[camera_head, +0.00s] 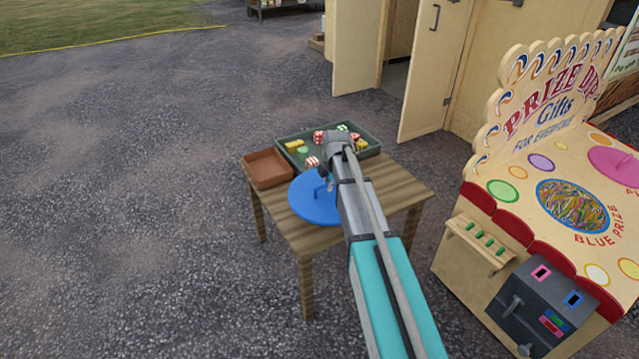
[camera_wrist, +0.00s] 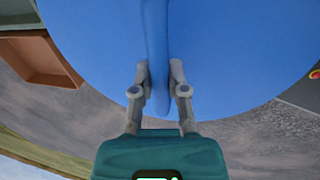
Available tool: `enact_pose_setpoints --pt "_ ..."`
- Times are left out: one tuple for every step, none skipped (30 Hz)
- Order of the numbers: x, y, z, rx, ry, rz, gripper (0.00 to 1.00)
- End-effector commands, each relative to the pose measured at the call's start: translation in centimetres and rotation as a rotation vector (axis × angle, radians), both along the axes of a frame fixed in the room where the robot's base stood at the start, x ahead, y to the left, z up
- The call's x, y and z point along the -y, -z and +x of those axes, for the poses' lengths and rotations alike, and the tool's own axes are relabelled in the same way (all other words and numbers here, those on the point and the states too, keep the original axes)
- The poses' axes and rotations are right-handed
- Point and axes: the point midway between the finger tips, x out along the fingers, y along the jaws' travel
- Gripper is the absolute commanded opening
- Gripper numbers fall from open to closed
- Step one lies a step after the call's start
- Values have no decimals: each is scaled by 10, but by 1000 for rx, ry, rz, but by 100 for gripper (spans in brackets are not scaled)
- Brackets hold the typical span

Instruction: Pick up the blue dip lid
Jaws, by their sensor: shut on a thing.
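The blue dip lid (camera_head: 312,203) is a round blue disc over the front left of the wooden table in the head view. In the wrist view the blue lid (camera_wrist: 90,40) fills the upper part, with an upright blue ridge handle (camera_wrist: 158,70) in the middle. My gripper (camera_wrist: 160,82) has one finger on each side of this handle and is shut on it. In the head view my gripper (camera_head: 326,180) is partly hidden by my arm, at the lid's upper right. I cannot tell whether the lid touches the table.
The wooden table (camera_head: 400,190) also holds a brown tray (camera_head: 249,158) and a dark green tray (camera_head: 369,139) with striped and yellow sweets, both close behind the lid. The prize dip stall (camera_head: 465,250) stands to the right. Open gravel lies to the left.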

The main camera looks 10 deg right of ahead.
Motion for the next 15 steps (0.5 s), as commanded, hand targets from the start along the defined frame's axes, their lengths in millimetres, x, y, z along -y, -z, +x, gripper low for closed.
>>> enact_pose_setpoints --pt "4 -12 -4 0 1 0 0" --pt "12 -14 -10 0 3 1 0" --pt "19 -18 -15 0 3 1 0" --pt "24 -20 -19 0 3 0 0" --pt "29 -23 -22 0 4 0 0" --pt "35 -26 -26 0 3 0 0" --pt "40 -28 -29 0 3 0 0" --pt "44 -30 -32 0 3 0 0" --pt "49 -32 -35 0 3 0 0" --pt "52 -34 -37 0 3 0 0" --pt "56 -35 -39 0 2 -1 0" --pt "60 -37 -42 0 2 -1 0" --pt "63 -38 -44 0 2 -1 0" --pt "65 -39 -45 0 2 -1 0" --pt "68 -41 -47 0 2 -1 0"
